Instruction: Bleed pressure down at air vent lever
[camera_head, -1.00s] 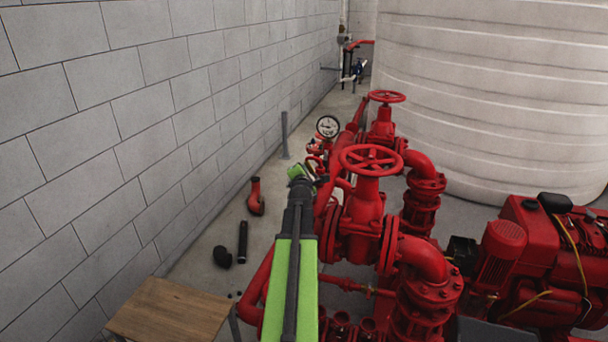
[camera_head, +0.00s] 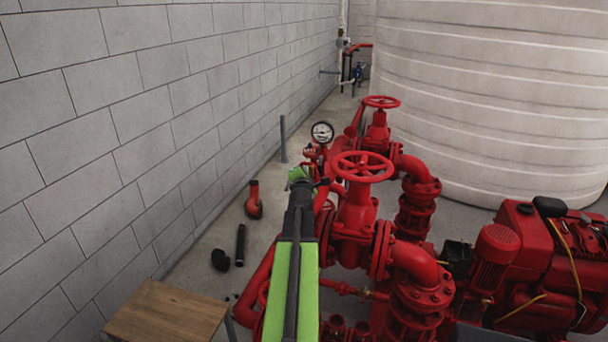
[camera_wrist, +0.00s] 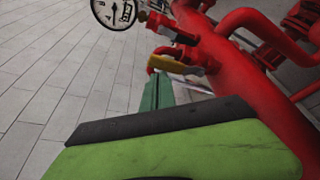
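A small lever with a yellow-olive handle (camera_wrist: 168,65) shows in the wrist view on a red valve fitting (camera_wrist: 185,52) beside a large red pipe (camera_wrist: 225,65). I take it for the air vent lever. A round white pressure gauge (camera_wrist: 116,10) is just above it, cut by the frame edge. The gauge also shows in the head view (camera_head: 322,132). My gripper (camera_wrist: 157,92) points up toward the lever, its green finger just below the handle. Whether they touch is unclear. In the head view my gripper's green tip (camera_head: 299,174) is below and left of the gauge. Its opening is hidden.
Red handwheel valves (camera_head: 362,167) and flanged pipes stand close on the right, with a red engine (camera_head: 525,255) beyond. A block wall (camera_head: 110,130) runs along the left. A wooden surface (camera_head: 168,312) is at lower left. Loose fittings (camera_head: 241,245) lie on the floor.

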